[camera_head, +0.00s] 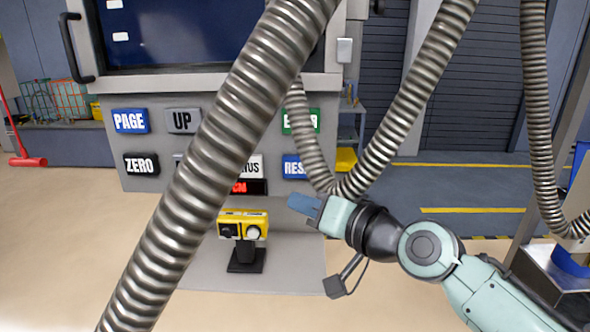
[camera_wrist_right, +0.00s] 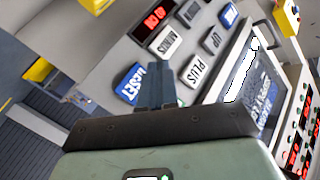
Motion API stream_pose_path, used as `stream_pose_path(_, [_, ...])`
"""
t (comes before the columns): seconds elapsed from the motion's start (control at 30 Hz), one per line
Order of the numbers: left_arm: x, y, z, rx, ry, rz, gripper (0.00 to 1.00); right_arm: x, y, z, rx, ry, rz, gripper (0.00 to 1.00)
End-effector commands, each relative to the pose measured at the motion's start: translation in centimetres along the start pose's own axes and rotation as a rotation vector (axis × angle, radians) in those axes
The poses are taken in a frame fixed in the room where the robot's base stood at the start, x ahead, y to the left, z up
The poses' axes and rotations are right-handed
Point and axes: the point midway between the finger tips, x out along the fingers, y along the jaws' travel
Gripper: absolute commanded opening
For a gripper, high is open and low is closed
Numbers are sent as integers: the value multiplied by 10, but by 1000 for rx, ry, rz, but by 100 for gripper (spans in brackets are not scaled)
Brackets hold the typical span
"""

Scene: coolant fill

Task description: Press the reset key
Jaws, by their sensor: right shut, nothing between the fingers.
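The blue RESET key (camera_head: 296,167) sits at the lower right of the grey panel's keys; a hose hides part of its label. It also shows in the right wrist view (camera_wrist_right: 130,84), just left of my fingers. My right gripper (camera_head: 303,204) is shut and empty, below the key in the head view. In the right wrist view its closed fingers (camera_wrist_right: 155,75) point toward the panel beside the key and appear to overlap its edge. I cannot tell whether they touch it. My left gripper is not in view.
Ribbed metal hoses (camera_head: 225,160) cross the head view and hide parts of the panel. Other keys include PAGE (camera_head: 130,121), UP (camera_head: 183,121) and ZERO (camera_head: 141,164). A red display (camera_wrist_right: 155,18) is near MINUS (camera_wrist_right: 165,42). A yellow device (camera_head: 243,224) stands below the panel.

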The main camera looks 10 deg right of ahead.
Motion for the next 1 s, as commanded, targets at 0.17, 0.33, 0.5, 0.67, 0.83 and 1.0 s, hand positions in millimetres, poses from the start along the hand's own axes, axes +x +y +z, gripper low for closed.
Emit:
stream_pose_path(0.17, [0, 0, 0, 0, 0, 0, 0, -1, -2, -1, -1, 1, -3, 0])
stream_pose_path(0.33, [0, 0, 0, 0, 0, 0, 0, 0, -1, -1, -1, 1, -2, 0])
stream_pose_path(0.5, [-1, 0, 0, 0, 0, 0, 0, 6, 3, -5, -1, 0, -2, 0])
stream_pose_path(0.67, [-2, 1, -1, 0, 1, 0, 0, 21, 14, -16, 1, 1, -1, 0])
stream_pose_path(0.83, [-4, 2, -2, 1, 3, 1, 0, 38, 26, -29, 0, 1, 0, 0])
stream_pose_path(1.0, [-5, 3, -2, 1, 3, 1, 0, 52, 37, -39, 1, 2, 0, 0])
